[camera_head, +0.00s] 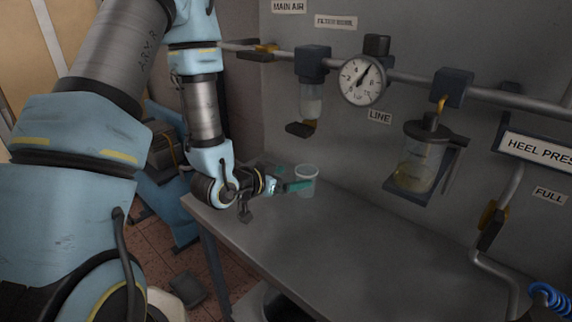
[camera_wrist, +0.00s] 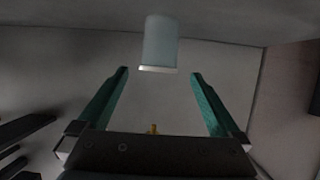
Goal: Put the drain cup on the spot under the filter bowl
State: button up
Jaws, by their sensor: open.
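The drain cup (camera_head: 306,172) is a small pale translucent cup near the table's back left, close to the wall. In the wrist view the cup (camera_wrist: 161,40) shows just beyond the fingertips, centred between them, its pale rim at the lower end of the picture. My gripper (camera_head: 298,185) has green fingers, reaches the cup from the left and is open. In the wrist view the gripper (camera_wrist: 160,74) has clear space between its fingers. The filter bowl (camera_head: 311,103) hangs on the wall pipe above the cup in the picture. I cannot make out a marked spot under it.
The grey table (camera_head: 330,240) is bare to the right and front of the cup. A pressure gauge (camera_head: 362,80), a larger clear bowl with yellowish liquid (camera_head: 418,162) and a pipe (camera_head: 410,78) line the wall. A blue coiled hose (camera_head: 552,300) is at the lower right.

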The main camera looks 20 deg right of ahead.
jog(key=a+p, duration=0.1)
jog(key=p, duration=0.1)
jog(key=shift+s+r+p, duration=0.25)
jog(key=shift+r+p, duration=0.05)
jog(key=shift+r, duration=0.05)
jog(key=shift+s+p, duration=0.1)
jog(key=shift+p, duration=0.25)
jog(key=shift+a+f, duration=0.1)
